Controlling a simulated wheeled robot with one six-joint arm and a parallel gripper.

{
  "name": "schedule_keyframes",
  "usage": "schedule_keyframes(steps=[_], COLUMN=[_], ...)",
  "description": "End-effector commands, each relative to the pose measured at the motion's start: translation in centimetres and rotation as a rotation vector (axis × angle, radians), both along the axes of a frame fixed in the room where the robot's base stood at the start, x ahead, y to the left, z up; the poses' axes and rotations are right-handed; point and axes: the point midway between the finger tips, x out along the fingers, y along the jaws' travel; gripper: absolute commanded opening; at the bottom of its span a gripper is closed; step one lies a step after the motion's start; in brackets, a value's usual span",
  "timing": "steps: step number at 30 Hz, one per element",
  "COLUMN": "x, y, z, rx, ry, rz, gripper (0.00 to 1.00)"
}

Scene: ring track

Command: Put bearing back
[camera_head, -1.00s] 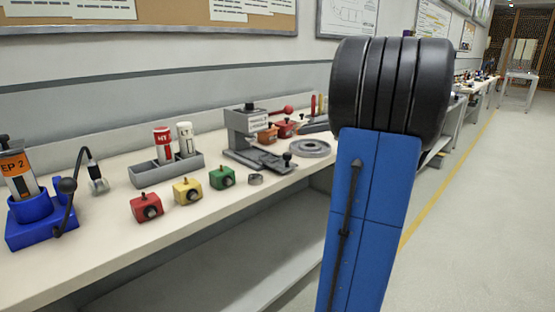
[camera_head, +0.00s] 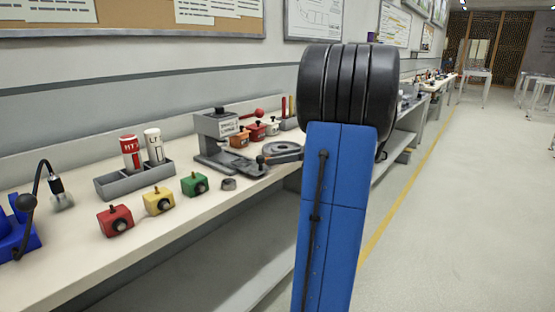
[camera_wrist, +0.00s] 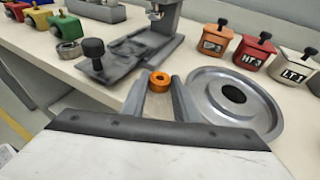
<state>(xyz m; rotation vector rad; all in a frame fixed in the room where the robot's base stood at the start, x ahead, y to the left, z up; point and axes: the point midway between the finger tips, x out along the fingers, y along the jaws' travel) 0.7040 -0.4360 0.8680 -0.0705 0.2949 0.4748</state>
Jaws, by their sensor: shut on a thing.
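The gripper is above the bench, between the grey press (camera_wrist: 130,52) and a round grey dish (camera_wrist: 236,97) with a dark central hole. Whether the bearing touches anything below is hard to tell. A separate steel ring (camera_wrist: 69,50) lies on the bench left of the press, also seen in the head view (camera_head: 228,184). In the head view my arm hides my gripper and part of the dish (camera_head: 280,152).
Red (camera_head: 115,220), yellow (camera_head: 158,201) and green (camera_head: 195,184) knobbed blocks stand along the bench (camera_head: 140,243). A grey holder (camera_head: 135,181) carries two cylinders. Orange, red and white labelled boxes stand behind the dish. Open floor lies right of the bench.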

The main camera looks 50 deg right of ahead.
Motion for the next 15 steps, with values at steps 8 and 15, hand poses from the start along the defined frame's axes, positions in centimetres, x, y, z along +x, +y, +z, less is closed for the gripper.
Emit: schedule_keyframes(steps=[8,15], x=[0.01,0.01], y=[-0.01,-0.02], z=[-0.09,-0.33], rx=[-0.001,-0.001], ry=[0.000,0.000], rz=[0.000,0.000], gripper=[0.01,0.35])
